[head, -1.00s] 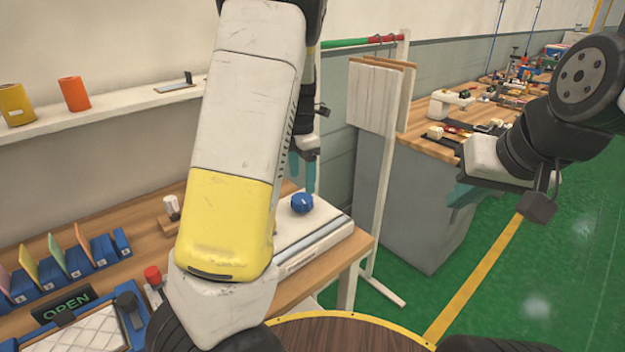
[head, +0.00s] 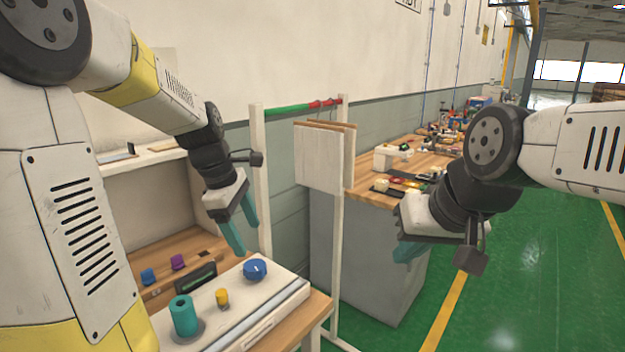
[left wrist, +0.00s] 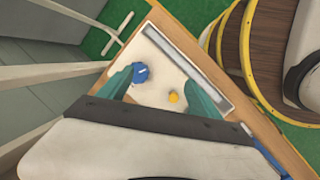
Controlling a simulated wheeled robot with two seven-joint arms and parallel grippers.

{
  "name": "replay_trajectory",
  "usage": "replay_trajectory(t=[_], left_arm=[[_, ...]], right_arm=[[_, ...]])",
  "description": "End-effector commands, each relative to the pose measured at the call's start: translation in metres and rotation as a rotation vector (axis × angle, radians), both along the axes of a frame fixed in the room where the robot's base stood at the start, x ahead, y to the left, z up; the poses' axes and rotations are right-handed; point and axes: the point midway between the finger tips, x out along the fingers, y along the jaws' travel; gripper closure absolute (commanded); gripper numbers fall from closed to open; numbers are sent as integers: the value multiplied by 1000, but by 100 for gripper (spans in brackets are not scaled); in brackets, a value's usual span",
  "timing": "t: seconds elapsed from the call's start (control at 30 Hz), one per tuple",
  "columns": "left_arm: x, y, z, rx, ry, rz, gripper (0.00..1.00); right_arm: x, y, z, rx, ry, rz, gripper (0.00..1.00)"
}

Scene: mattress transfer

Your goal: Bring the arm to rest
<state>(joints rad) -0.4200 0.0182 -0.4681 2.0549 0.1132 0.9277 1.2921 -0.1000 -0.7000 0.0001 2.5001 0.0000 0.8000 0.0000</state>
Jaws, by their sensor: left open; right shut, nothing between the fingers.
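My left gripper (head: 242,222) is open and empty. It hangs in the air above the far end of the white panel on the wooden bench, its teal fingers pointing down. In the left wrist view its two fingers (left wrist: 163,92) are spread apart, with a blue knob and a yellow peg visible below. My right gripper (head: 408,250) is at the right, in front of the grey cabinet and above the green floor. Its teal fingers are together and hold nothing; its housing partly hides them.
The white panel (head: 283,300) carries a blue knob (head: 255,269), a yellow peg (head: 222,297) and a teal cylinder (head: 184,316). A white stand with hanging boards (head: 318,158) rises behind. A grey cabinet (head: 385,255) bears several tools. The green floor (head: 520,290) is open at right.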

Motion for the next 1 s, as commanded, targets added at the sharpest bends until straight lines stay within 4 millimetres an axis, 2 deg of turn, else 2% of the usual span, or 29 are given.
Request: replay_trajectory(t=[0.03, 0.2, 0.4, 0.5, 0.7, 1.0], left_arm=[[-16, 0, 12, -4, -65, -111, 27], [-64, -5, 40, 72, -286, -518, 27], [-118, -10, 58, 277, -512, -963, 27], [-137, -12, 60, 387, -578, -1130, 27], [-155, -13, 59, 515, -625, -1308, 27], [-156, -13, 59, 528, -629, -1327, 27]], right_arm=[[0, 0, 0, 0, 0, 0, 100], [0, 0, 0, 0, 0, 0, 100], [0, 0, 0, 0, 0, 0, 100], [0, 0, 0, 0, 0, 0, 100], [0, 0, 0, 0, 0, 0, 100], [0, 0, 0, 0, 0, 0, 100]])
